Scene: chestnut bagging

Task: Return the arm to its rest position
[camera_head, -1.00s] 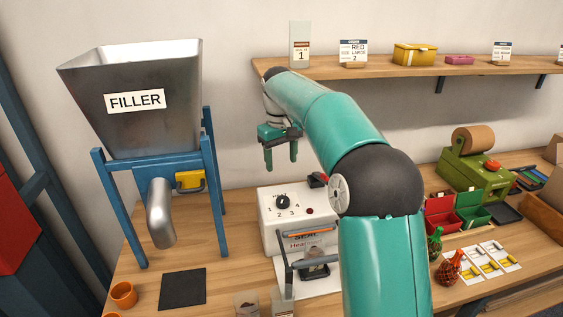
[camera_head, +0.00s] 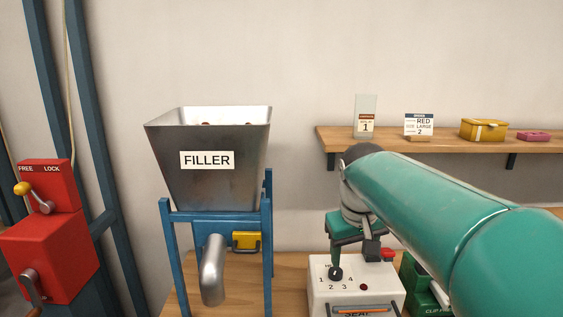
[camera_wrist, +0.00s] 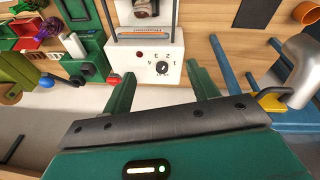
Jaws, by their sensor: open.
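My green arm (camera_head: 440,215) reaches in from the lower right in the head view. My gripper (camera_head: 352,250) hangs from its far end, in front of or above the white heat sealer (camera_head: 320,298). In the wrist view my gripper (camera_wrist: 159,76) has its two green fingers well apart with nothing between them. The white sealer (camera_wrist: 150,48) with its dial and red button lies beyond the fingertips. Whether the fingers touch it is unclear, but they appear apart from it.
The metal filler hopper (camera_head: 207,170) on a blue stand is left of my arm. A red box with levers (camera_head: 45,240) stands at the far left. The wall shelf (camera_head: 450,145) holds cards and small boxes. Bare bench (camera_head: 287,280) shows between filler and sealer.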

